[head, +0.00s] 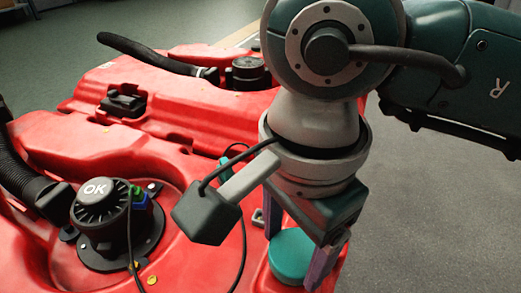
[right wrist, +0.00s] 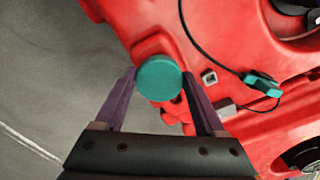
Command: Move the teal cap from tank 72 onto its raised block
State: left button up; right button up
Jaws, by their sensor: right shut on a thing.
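The teal cap (head: 291,256) is a flat round disc low in the head view, over a red corner of the tank (head: 160,235). My right gripper (head: 295,262) comes down from above with its purple fingers on either side of the cap and is shut on it. The right wrist view shows the cap (right wrist: 159,78) between the two fingertips, over a raised red part (right wrist: 150,43) at the tank's edge. The cap hides what is under it, so I cannot tell whether it touches. No tank number is readable. My left gripper is not in view.
A black round cap marked OK (head: 97,205) stands on the tank, with a thin black cable near it. Black hoses (head: 150,52) and another black cap (head: 248,72) are farther back. A teal clip (right wrist: 258,80) hangs on a cable. Grey floor (head: 420,220) lies open at right.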

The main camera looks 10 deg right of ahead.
aim_at(292, 252)
jog(key=o, duration=1.2)
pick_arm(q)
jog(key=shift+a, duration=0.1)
pick_arm(e)
jog(key=o, duration=0.4)
pick_arm(q)
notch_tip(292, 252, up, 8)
jog(key=p, duration=0.8)
pick_arm(e)
notch_tip(292, 252, up, 12)
jog(key=shift+r, duration=0.15)
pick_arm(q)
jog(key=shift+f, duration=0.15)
